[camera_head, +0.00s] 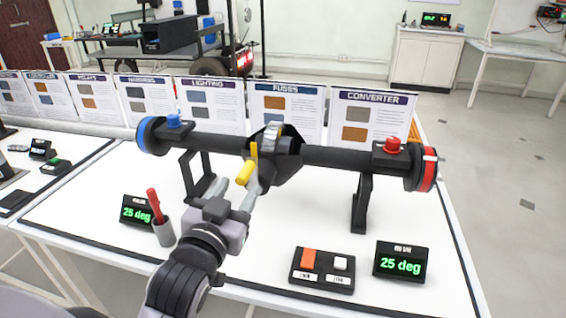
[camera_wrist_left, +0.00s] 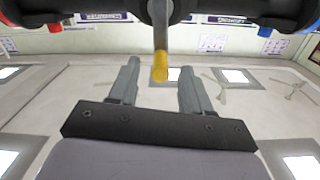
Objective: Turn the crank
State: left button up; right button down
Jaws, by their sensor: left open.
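The crank has a yellow grip (camera_head: 246,172), which hangs on a grey and yellow arm from the dark central hub (camera_head: 272,152) of a black axle. My left gripper (camera_head: 241,188) is open, just below and in front of the hub, with its fingers pointing up toward the crank. In the left wrist view the yellow grip (camera_wrist_left: 160,68) shows between the two finger tips (camera_wrist_left: 159,72), one finger on each side. I cannot tell whether either finger touches it. My right gripper is not in view.
The axle has a blue end (camera_head: 149,135) and a red end (camera_head: 424,170) on black stands. Information cards (camera_head: 284,110) line the back. White table surface is free between stands.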

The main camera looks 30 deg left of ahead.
aim_at(249, 169)
pick_arm(q)
jog(key=shift+w+a+r, duration=0.15)
jog(key=shift+w+r, duration=0.3)
jog(key=shift+p+x, duration=0.4)
jog(key=shift+x, duration=2.75)
grip_shut()
